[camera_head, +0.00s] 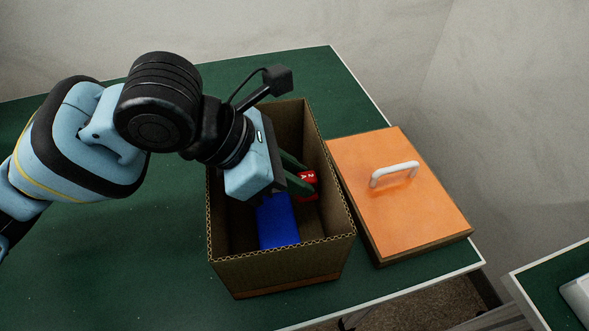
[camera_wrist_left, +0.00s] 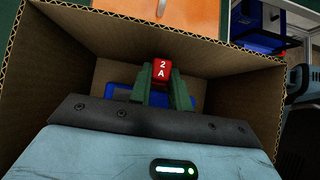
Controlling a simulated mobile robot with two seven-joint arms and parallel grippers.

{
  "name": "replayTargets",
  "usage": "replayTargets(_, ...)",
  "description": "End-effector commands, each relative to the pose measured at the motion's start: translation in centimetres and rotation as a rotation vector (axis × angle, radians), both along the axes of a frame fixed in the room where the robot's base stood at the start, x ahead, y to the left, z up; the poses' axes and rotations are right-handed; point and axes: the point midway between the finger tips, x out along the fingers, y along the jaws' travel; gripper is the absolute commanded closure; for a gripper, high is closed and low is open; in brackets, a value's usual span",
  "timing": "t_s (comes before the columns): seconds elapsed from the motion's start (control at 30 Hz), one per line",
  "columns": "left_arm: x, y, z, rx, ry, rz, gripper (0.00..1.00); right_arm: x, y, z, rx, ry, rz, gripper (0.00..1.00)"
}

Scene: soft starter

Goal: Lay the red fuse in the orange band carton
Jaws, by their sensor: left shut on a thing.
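The red fuse (camera_head: 308,183), marked "2 A", is between the green fingers of my left gripper (camera_head: 298,176). The fuse also shows in the left wrist view (camera_wrist_left: 162,72), with the gripper's fingertips (camera_wrist_left: 162,88) shut on its sides. The gripper reaches down inside an open cardboard carton (camera_head: 282,270), which has an orange band (camera_head: 290,286) low on its outer wall. I cannot tell whether the fuse touches the carton's floor. A blue object (camera_head: 277,222) lies inside the carton, partly hidden by the gripper. My right gripper is not in view.
An orange lid (camera_head: 405,215) with a white handle lies on the green table (camera_head: 110,260), right of the carton. The carton's walls stand close around my left gripper. The table left of the carton is clear. Another table (camera_head: 560,275) stands at the lower right.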

Motion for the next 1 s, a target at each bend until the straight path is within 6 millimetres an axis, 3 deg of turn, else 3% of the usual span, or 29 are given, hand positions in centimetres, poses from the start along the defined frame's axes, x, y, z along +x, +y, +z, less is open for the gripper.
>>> replayTargets(0.27, 0.0, 0.0, -0.5, 0.000, 0.000, 0.000, 1.00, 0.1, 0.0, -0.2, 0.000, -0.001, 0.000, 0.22)
replayTargets(0.3, 0.0, 0.0, -0.5, 0.000, 0.000, 0.000, 0.79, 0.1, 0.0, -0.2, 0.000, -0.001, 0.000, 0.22)
replayTargets(0.47, 0.0, 0.0, -0.5, 0.000, 0.000, 0.000, 0.59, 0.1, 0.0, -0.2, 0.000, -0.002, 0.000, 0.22)
replayTargets(0.77, 0.0, 0.0, -0.3, 0.000, -0.001, -0.001, 0.59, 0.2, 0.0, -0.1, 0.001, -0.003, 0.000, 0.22)
replayTargets(0.9, 0.0, 0.0, 1.0, 0.000, -0.003, 0.000, 0.59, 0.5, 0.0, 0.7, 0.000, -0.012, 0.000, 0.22)
replayTargets(1.0, -0.2, 1.1, 2.1, 0.000, -0.004, 0.002, 0.59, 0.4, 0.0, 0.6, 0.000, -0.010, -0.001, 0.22)
